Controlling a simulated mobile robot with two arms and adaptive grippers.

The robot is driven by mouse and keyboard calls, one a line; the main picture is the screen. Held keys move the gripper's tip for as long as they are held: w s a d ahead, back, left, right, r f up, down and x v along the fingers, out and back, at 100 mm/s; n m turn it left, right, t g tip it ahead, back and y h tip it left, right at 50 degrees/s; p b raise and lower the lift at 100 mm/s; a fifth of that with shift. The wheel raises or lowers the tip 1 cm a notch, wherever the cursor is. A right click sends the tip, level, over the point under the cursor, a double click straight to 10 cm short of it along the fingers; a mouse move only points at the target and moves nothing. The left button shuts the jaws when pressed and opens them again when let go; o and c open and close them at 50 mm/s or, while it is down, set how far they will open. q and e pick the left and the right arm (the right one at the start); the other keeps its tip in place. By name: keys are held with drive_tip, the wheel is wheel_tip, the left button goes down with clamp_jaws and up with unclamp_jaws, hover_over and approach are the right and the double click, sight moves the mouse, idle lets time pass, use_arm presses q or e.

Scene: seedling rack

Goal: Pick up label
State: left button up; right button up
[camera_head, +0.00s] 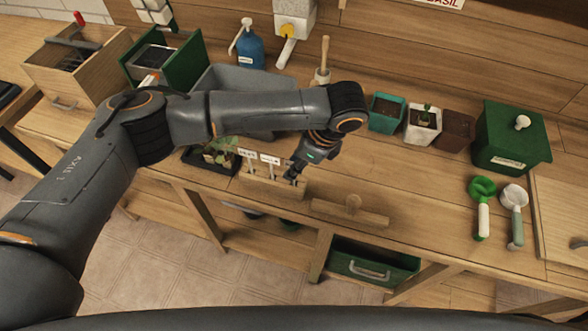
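White labels stand upright in a wooden holder (272,188) near the front edge of the bench. One label (247,154) is at the left and another label (270,160) is at the middle of the holder. My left gripper (292,178) points down at the right end of the holder, just right of the labels. Its fingers are small and dark here, so I cannot tell whether they are open or hold anything. My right gripper is not in view.
A black seedling tray (208,162) is left of the holder and a wooden tamper (350,210) is right of it. Pots (387,113), a green lidded box (512,140) and two scoops (482,205) are farther right. A grey bin (245,80) is behind my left arm.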

use_arm(q)
drive_tip(key=p+x, duration=0.1)
drive_tip(key=x, duration=0.3)
drive_tip(key=shift+w+a+f, duration=0.1)
drive_tip(key=shift+a+f, duration=0.1)
clamp_jaws()
